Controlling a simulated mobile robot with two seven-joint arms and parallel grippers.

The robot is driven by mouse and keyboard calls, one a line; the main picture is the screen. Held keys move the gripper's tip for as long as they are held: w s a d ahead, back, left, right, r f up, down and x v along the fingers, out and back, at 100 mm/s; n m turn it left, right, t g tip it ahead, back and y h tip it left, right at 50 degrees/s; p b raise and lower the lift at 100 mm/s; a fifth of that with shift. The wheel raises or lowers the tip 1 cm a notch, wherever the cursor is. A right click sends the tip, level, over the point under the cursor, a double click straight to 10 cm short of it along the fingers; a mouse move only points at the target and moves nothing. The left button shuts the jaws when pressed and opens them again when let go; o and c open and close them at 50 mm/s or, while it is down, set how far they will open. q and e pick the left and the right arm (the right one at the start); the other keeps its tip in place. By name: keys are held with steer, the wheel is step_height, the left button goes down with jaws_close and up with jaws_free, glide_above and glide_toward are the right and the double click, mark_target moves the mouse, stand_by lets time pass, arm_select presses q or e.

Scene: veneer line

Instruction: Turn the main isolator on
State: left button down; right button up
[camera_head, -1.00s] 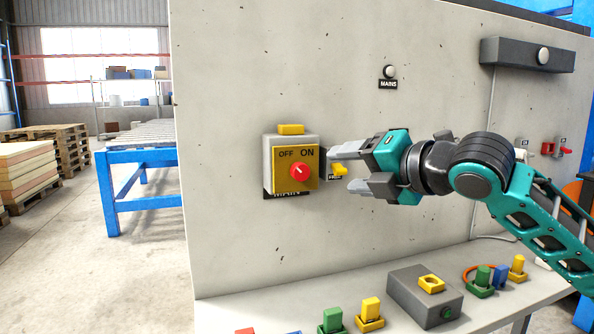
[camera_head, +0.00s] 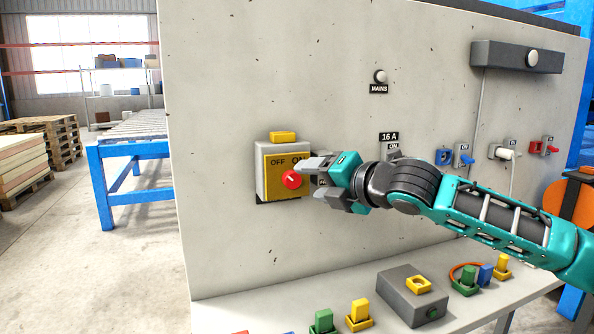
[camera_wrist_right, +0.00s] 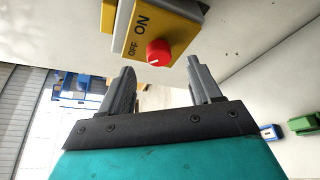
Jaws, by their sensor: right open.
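The main isolator (camera_head: 262,150) is a grey box with a yellow face marked OFF and ON, mounted on the pale panel. Its round red knob (camera_head: 291,180) carries a small white mark, and it also shows in the right wrist view (camera_wrist_right: 158,53). My left gripper is not in view.
A MAINS lamp (camera_head: 380,76) sits higher on the panel. Blue, white and red sockets or switches are to the right. A bench (camera_head: 240,305) below holds a grey box (camera_head: 408,299) and several coloured blocks. The floor at left is open.

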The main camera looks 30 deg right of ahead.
mark_target(295, 180)
steer(key=shift+w+a+r, duration=0.2)
steer(key=shift+w+a, duration=0.05)
steer(key=shift+w, duration=0.1)
steer(key=shift+f+p+x, duration=0.15)
steer(key=shift+p+x, duration=0.2)
steer(key=shift+x, duration=0.9)
steer(key=shift+f+p+x, duration=0.15)
steer(key=shift+p+x, duration=0.15)
steer(key=shift+x, duration=0.95)
steer(key=shift+s, duration=0.1)
steer(key=c, duration=1)
